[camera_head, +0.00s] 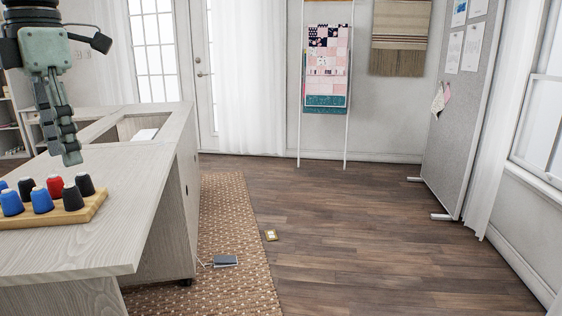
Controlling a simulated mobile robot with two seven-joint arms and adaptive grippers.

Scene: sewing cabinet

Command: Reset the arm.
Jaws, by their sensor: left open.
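My left gripper (68,150) hangs down from the upper left of the head view, above the pale wooden cabinet top (120,220). It is open and appears empty, with its fingers overlapping from this angle. It is above and behind a wooden board (85,213) that holds several blue, black and red thimble-like caps (41,200). The gripper looks apart from them. My right gripper is not in view.
The cabinet has an open recess (143,128) at the back. A woven rug (225,215) with a grey pedal (225,261) lies beside it. A grey pinboard (465,110) stands at right. A quilt rack (326,75) leans on the back wall. The middle floor is mostly clear.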

